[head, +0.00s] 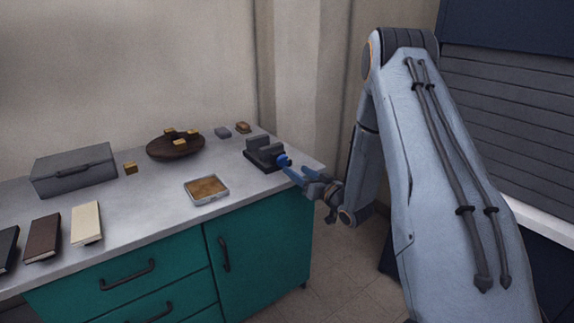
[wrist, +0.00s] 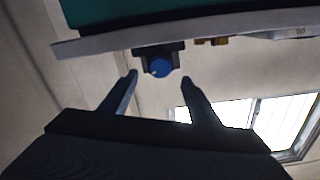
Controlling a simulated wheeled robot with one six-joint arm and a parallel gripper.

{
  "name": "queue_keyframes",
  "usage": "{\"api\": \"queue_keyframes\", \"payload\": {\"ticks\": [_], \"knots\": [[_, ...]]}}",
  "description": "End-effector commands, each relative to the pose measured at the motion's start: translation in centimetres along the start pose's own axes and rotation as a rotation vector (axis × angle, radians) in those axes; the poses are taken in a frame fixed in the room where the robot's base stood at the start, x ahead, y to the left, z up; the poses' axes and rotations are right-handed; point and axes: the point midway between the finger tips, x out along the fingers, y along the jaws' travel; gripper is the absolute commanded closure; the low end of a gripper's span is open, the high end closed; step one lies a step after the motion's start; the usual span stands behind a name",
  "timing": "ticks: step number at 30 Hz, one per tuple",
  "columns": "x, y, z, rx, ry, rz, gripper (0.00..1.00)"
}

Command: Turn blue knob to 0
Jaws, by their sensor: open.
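The blue knob (head: 284,160) sits on the side of a dark block-like device (head: 264,152) at the right end of the counter. In the wrist view the knob (wrist: 159,67) shows face-on, with a small pale mark near its lower left. My gripper (head: 294,172) is close to the knob in the head view. In the wrist view my gripper's two fingers (wrist: 158,80) are apart, one on each side of the knob's line, with nothing between them. I cannot tell whether either finger touches the knob. No number scale is readable.
The grey counter (head: 150,218) stands on teal cabinets. It holds a grey box (head: 74,170), several books, a shallow tray (head: 206,189), a round brown dish (head: 175,147) with yellowish blocks, and small blocks near the wall. Open floor lies right of the cabinets.

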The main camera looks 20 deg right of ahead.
Motion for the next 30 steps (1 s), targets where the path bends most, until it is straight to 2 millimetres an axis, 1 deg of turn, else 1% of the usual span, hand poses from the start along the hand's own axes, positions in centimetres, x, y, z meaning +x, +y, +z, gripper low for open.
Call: {"api": "queue_keyframes", "payload": {"ticks": [9,13,18,26,30], "knots": [[4.7,-0.1,-0.2,-0.002,0.001,-0.001,0.44],[6.2,-0.1,-0.1,-0.003,-0.001,0.0,0.44],[7.2,0.0,-0.1,-0.002,-0.002,0.002,0.44],[7.3,0.0,-0.1,-0.002,-0.001,0.002,0.44],[7.3,0.0,-0.1,-0.002,-0.002,0.002,0.68]]}}
